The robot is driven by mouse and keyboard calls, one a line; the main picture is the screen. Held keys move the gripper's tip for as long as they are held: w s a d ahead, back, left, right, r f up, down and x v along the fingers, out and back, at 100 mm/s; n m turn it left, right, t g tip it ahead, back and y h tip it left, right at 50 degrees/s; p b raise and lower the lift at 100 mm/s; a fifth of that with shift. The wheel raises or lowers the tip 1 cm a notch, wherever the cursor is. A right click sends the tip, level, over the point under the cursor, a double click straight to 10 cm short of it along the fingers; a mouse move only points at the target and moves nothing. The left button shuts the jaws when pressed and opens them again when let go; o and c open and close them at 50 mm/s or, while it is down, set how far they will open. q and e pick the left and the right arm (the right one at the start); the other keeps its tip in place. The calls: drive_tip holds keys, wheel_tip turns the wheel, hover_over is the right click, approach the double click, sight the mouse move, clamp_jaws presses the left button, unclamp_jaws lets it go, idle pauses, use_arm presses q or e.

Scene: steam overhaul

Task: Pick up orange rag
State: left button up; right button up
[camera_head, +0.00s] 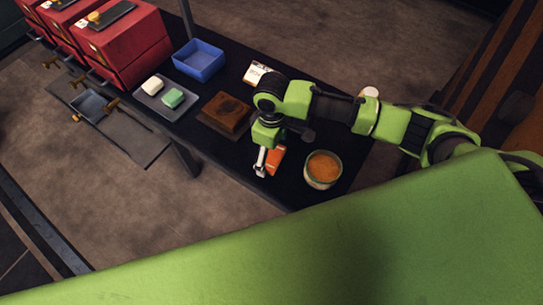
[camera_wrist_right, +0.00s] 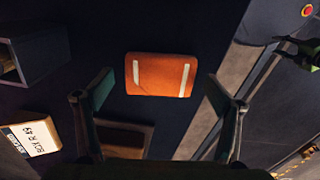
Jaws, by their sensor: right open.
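The orange rag (camera_wrist_right: 160,75) lies flat on the dark table top. It is a folded rectangle with two pale stripes. In the wrist view it sits ahead of and between the fingers of my right gripper (camera_wrist_right: 158,105), which is open and empty. In the head view my right gripper (camera_head: 262,163) hangs over the table's front part, and the rag (camera_head: 275,158) shows just right of it, partly hidden by the arm. I cannot tell the exact height of the fingers above it. My left gripper is in neither view.
A round tin with orange contents (camera_head: 323,169) stands right of the rag. A brown wooden block (camera_head: 225,113), a tray (camera_head: 150,105) with white and green soap bars, a blue bin (camera_head: 199,60) and a white labelled box (camera_head: 256,73) are also on the table (camera_head: 285,193).

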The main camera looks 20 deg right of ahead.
drive_tip(key=shift+f, duration=0.2)
drive_tip(key=c, duration=1.2)
drive_tip(key=shift+r, duration=0.45)
wheel_tip(320, 180, up, 2)
drive_tip(key=shift+a+r, duration=0.1)
drive_tip(key=shift+r, duration=0.1)
drive_tip(key=a+r, duration=0.4)
drive_tip(key=r, duration=0.1)
drive_tip(key=shift+s+a, duration=0.2)
drive_tip(key=shift+s, duration=0.2)
drive_tip(key=a+r, duration=0.1)
drive_tip(key=a, duration=0.2)
drive_tip(key=s+a+r, duration=0.1)
drive_tip(key=a+r, duration=0.1)
drive_tip(key=a, duration=0.1)
drive_tip(key=s+a+r, duration=0.1)
drive_tip(key=a, duration=0.2)
drive_tip(key=shift+a+r, duration=0.1)
drive_tip(key=shift+r, duration=0.3)
